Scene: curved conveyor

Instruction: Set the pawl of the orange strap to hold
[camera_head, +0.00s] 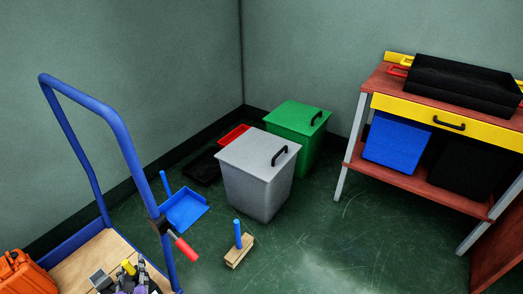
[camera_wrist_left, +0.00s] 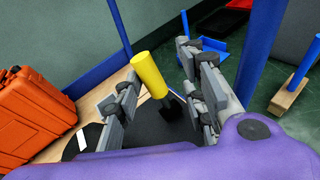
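A yellow cylinder (camera_head: 128,267) stands at the bottom of the head view, on the cart's wooden deck side. In the left wrist view the yellow cylinder (camera_wrist_left: 149,75) rises at a tilt above a dark base. My left gripper (camera_wrist_left: 165,100) is open, with its grey fingers on either side of the cylinder and gaps visible. My left gripper (camera_head: 122,277) also shows at the bottom of the head view. I see no orange strap clearly, and I cannot tell whether the yellow cylinder belongs to its pawl. My right gripper is not in view.
An orange case (camera_head: 22,275) lies on the wooden deck (camera_head: 85,258). The cart's blue handle frame (camera_head: 125,145) carries a red grip (camera_head: 186,249). A grey bin (camera_head: 258,178), green bin (camera_head: 300,120), blue dustpan (camera_head: 185,208), brush (camera_head: 239,250) and workbench (camera_head: 372,92) stand beyond.

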